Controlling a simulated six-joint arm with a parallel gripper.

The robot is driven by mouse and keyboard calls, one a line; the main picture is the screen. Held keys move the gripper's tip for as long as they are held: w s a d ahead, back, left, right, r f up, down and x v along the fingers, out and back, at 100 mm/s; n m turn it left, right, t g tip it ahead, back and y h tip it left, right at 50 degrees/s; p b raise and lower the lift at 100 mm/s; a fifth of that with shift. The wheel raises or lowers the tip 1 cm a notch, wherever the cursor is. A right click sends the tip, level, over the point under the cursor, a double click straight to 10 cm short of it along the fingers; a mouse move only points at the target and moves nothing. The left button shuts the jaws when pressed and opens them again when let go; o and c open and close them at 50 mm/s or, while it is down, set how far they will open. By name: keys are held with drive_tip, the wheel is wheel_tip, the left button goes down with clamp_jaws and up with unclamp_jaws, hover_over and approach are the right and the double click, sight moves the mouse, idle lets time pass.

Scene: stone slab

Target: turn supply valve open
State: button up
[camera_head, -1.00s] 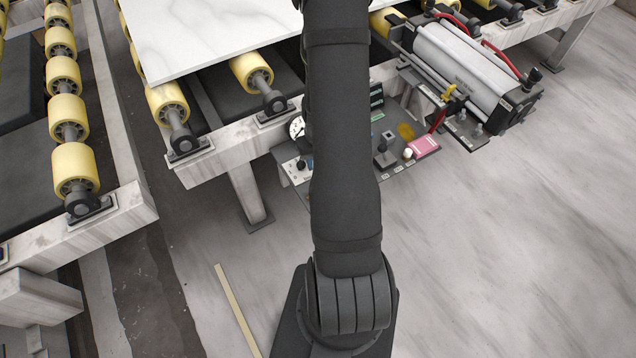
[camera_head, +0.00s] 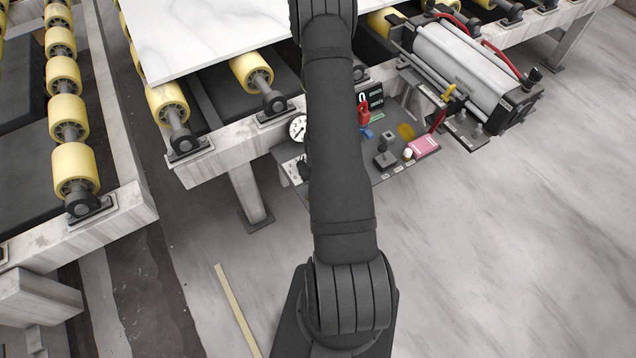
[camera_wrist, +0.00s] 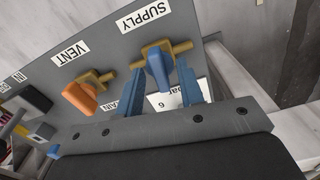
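The supply valve's blue handle (camera_wrist: 159,70) sits on a brass fitting (camera_wrist: 181,47) below the SUPPLY label (camera_wrist: 143,16) in the wrist view. My gripper (camera_wrist: 161,66) has its two blue fingers apart, one on each side of the handle. A gap shows on both sides, though contact deeper down cannot be told. In the head view my arm hides the gripper and the supply valve. The panel (camera_head: 338,178) holding the controls is partly visible there.
An orange vent valve handle (camera_wrist: 80,97) is left of the supply valve, below the VENT label (camera_wrist: 70,54). A dial gauge (camera_head: 297,128), a red object (camera_head: 364,110) and a pink box (camera_head: 425,146) are around the panel. A roller conveyor carries a white slab (camera_head: 210,35).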

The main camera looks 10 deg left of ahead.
clamp_jaws()
drive_tip(key=shift+m, duration=0.4)
drive_tip(key=m, duration=1.2)
drive_tip(key=shift+m, duration=1.8)
